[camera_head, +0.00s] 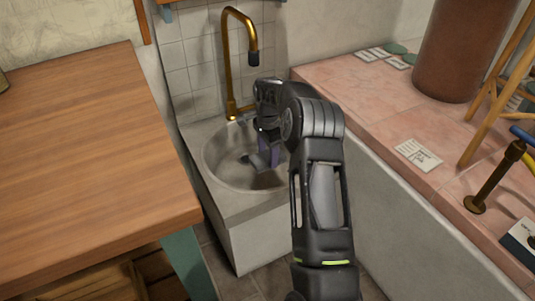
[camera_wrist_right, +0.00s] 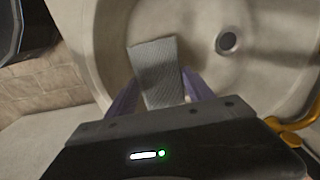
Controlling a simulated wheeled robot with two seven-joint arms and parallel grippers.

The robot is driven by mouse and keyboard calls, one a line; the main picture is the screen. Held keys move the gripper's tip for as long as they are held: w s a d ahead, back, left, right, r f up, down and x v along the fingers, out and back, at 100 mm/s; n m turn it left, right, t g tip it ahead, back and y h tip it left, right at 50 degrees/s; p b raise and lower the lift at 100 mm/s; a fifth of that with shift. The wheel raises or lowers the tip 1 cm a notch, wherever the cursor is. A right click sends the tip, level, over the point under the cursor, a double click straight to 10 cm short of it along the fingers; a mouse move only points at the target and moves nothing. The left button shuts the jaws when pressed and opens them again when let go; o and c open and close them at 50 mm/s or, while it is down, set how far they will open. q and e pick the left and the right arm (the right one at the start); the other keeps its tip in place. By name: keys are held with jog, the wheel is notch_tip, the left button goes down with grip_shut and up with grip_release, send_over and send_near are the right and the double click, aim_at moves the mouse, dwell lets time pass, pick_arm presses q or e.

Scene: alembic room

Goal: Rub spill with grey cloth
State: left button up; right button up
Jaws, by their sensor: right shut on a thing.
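The grey cloth (camera_wrist_right: 155,62) is a flat, ribbed grey piece between the purple fingers of my right gripper (camera_wrist_right: 158,100), which is shut on it inside the basin. In the head view the right gripper (camera_head: 270,155) reaches down into the round basin of the sink (camera_head: 222,172), and a grey piece of the cloth (camera_head: 256,161) sticks out to its left. I cannot tell whether the cloth touches the basin. No spill can be told for sure; darker patches in the basin may be shadow. My left gripper is not in view.
A brass tap (camera_head: 228,60) arches over the back of the sink. A wooden counter (camera_head: 90,150) stands at the left. A pink tiled ledge (camera_head: 375,105) at the right bears cards, a brown cylinder (camera_head: 463,50) and a wooden stand (camera_head: 490,100). The drain (camera_wrist_right: 227,43) shows in the wrist view.

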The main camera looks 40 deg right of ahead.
jog(key=o, duration=1)
jog(key=c, duration=0.7)
